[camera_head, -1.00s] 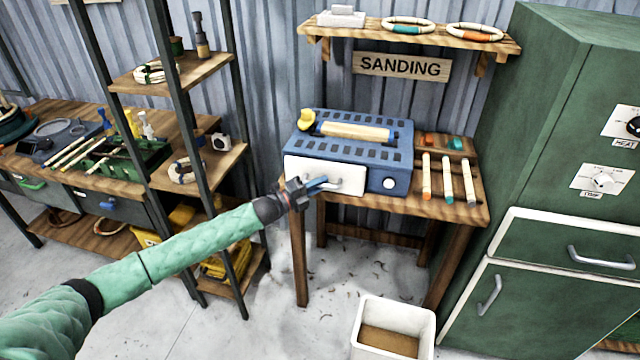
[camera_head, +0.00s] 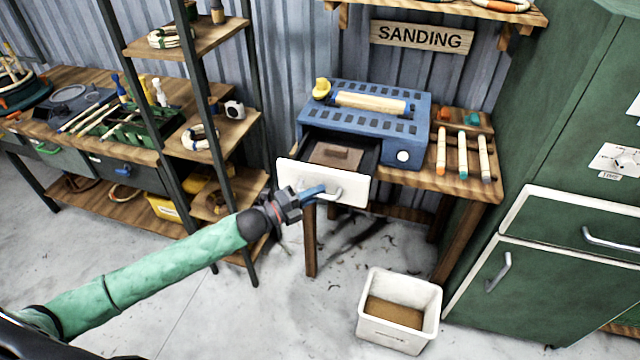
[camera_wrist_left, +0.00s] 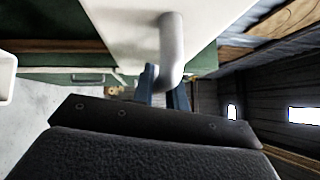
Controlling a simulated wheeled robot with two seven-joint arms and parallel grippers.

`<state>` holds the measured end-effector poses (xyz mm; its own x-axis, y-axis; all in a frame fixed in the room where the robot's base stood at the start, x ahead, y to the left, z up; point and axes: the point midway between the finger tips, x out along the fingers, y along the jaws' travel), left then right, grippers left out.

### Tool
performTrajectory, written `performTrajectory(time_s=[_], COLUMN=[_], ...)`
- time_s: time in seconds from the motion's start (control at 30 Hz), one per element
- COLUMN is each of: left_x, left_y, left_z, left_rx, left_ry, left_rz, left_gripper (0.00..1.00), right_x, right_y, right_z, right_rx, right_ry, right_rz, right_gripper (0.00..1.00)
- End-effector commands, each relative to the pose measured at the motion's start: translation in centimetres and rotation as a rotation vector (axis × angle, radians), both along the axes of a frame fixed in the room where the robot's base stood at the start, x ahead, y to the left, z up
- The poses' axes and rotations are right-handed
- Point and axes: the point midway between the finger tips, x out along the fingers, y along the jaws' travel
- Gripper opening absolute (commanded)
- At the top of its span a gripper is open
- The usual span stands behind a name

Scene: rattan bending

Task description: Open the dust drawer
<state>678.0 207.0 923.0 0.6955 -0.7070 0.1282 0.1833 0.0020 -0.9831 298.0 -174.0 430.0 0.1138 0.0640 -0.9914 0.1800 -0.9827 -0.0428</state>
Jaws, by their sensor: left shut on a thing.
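The dust drawer (camera_head: 318,180) has a white front and sticks out well clear of the blue sanding machine (camera_head: 368,122). Brown dust and a small brown block (camera_head: 333,154) show inside it. My left gripper (camera_head: 318,191) is at the drawer's grey handle (camera_head: 335,193), in front of the white panel. In the left wrist view, its blue fingers (camera_wrist_left: 163,90) are shut on the handle (camera_wrist_left: 172,50), one on each side of the bar. My right gripper is not in view.
A white bin (camera_head: 398,312) with brown content stands on the floor below, to the right. Several sanding sticks (camera_head: 463,155) lie on the wooden bench beside the machine. A shelf rack (camera_head: 205,135) stands left, a green cabinet (camera_head: 560,200) right.

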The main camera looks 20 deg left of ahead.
Motion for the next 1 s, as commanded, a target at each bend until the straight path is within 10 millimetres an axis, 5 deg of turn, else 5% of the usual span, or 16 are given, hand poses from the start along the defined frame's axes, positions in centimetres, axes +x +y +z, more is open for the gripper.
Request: performTrajectory(time_s=[0.67,0.7,0.77,1.0], left_x=[-1.6,-1.6,-1.6,-1.6], left_y=[0.0,0.0,0.0,0.0], left_z=[-0.1,-0.1,-0.1,0.0], left_rx=[0.001,0.001,0.001,0.001], left_ry=[0.001,0.001,0.001,0.001], left_rz=[0.001,0.001,0.001,0.0], left_gripper=[0.0,0.22,0.34,0.36], right_x=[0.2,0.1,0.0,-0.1], right_y=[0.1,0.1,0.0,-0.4], right_z=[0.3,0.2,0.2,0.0], right_rx=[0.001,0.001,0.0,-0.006], right_ry=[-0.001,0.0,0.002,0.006], right_rz=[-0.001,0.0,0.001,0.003], right_gripper=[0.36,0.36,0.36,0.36])
